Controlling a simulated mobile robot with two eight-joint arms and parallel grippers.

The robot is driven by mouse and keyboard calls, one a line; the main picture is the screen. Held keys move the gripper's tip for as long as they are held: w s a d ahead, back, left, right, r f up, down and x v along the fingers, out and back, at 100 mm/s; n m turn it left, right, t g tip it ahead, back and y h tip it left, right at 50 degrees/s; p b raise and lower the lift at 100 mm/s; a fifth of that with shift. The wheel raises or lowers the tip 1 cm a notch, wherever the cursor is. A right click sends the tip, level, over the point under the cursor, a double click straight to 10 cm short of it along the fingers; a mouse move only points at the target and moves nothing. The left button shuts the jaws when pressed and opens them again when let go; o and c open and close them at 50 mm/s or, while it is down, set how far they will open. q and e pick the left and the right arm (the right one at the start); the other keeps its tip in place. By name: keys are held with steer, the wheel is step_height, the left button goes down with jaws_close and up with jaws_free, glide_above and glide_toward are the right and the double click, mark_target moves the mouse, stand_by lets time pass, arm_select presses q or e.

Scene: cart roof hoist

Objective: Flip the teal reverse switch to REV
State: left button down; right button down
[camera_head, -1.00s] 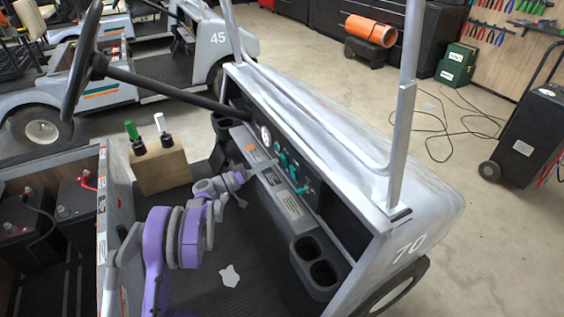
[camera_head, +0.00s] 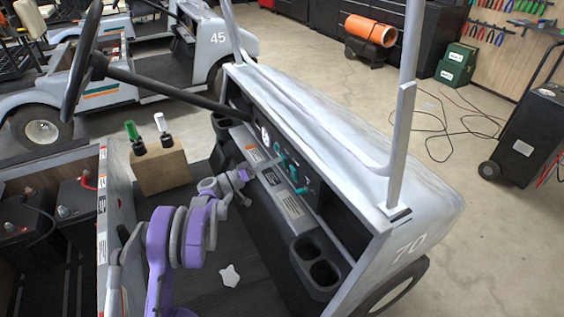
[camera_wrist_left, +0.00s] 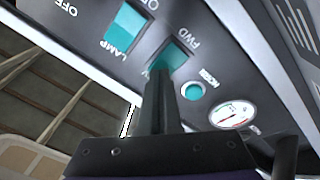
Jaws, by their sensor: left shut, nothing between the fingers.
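The teal reverse switch (camera_wrist_left: 171,57) is on the dark dash panel in the left wrist view, with the FWD label beside its far end. The label at its near end is mostly covered by my finger, with only a letter or so showing. My left gripper (camera_wrist_left: 162,82) is shut and empty, its tip over or right at the switch's near end; I cannot tell if it touches. In the head view my left gripper (camera_head: 267,162) reaches the dash of cart 70 beside the small teal controls. Which way the switch is tipped is unclear. My right gripper is out of view.
The teal LAMP switch (camera_wrist_left: 126,27) and the round teal HORN button (camera_wrist_left: 193,91) flank the switch. A gauge (camera_wrist_left: 232,114) lies beyond the button. The steering wheel (camera_head: 84,60), cup holders (camera_head: 318,265) and a wooden block (camera_head: 160,170) are around the arm.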

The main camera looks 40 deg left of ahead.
arm_select(q)
steer(key=shift+w+d, duration=0.1)
steer(key=shift+w, duration=0.15)
steer(key=v, duration=0.7)
stand_by(0.6)
stand_by(0.5)
